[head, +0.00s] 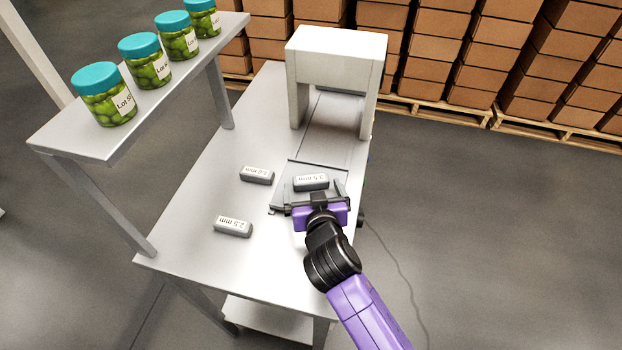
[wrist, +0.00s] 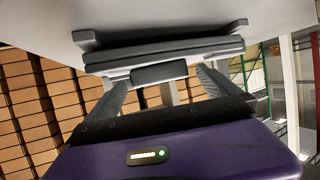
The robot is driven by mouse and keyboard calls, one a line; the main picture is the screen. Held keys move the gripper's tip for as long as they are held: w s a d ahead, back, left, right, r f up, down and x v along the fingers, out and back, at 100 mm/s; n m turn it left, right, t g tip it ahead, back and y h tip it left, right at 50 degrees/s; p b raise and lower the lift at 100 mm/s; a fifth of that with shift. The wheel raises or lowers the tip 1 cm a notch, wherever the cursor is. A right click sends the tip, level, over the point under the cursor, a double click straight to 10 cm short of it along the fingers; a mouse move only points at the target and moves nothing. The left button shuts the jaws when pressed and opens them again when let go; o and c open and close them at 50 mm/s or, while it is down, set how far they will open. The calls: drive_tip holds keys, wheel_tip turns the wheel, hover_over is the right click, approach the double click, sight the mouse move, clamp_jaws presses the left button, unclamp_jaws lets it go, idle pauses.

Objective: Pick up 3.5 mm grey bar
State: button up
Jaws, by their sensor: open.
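The 3.5 mm grey bar (head: 311,182), a small block with a white label that appears to read 3.5 mm, lies on the near end of the machine's grey bed. My gripper (head: 320,199) is just on the near side of it. In the wrist view my gripper (wrist: 155,82) is open, one finger on each side. A dark grey block (wrist: 160,73), seemingly this bar, shows between the fingers with gaps at both sides. I cannot tell whether the fingertips reach past it.
Two similar bars, labelled 2.0 mm (head: 257,175) and 2.5 mm (head: 233,227), lie on the table (head: 190,245) to the left. A white arch (head: 335,45) spans the bed behind. A shelf (head: 85,147) with several green jars stands at left. The table's front left is clear.

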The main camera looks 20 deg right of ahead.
sight(311, 182)
drive_tip(key=shift+x, duration=1.25)
drive_tip(key=shift+d, duration=0.1)
drive_tip(key=c, duration=1.5)
drive_tip(key=shift+r, duration=0.15)
